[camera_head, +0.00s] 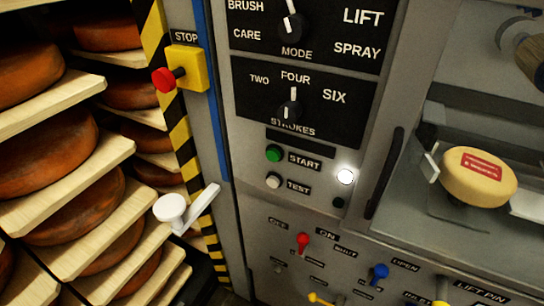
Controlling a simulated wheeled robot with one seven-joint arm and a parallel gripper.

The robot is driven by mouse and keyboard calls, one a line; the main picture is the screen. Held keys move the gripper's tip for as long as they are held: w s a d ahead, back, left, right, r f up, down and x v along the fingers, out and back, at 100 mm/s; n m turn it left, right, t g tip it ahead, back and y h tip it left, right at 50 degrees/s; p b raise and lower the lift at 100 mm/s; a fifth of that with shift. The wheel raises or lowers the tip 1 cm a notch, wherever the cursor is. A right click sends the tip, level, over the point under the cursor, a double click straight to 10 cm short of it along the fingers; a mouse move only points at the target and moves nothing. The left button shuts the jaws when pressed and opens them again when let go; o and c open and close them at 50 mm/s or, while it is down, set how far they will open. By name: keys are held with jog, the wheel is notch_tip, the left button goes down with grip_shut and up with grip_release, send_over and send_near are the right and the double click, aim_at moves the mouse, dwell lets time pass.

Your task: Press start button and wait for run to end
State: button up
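The green START button (273,153) sits on the grey control panel (300,225), left of its START label. A pale TEST button (273,180) is just below it. A round lamp (345,177) to their right glows white, and a small dark round fitting (338,202) is under it. The STROKES knob (290,108) points up towards FOUR. The MODE knob (293,27) is above it; its exact setting is hard to tell. A yellow cheese wheel (478,178) with a red label sits in the machine bay at right. My gripper is not in view.
A red STOP button (167,78) on a yellow box (186,68) juts out at left. A white lever (196,212) sticks out below it. Wooden shelves (85,235) with several orange-brown cheeses fill the left. Coloured switches, including a red one (303,242), line the lower panel.

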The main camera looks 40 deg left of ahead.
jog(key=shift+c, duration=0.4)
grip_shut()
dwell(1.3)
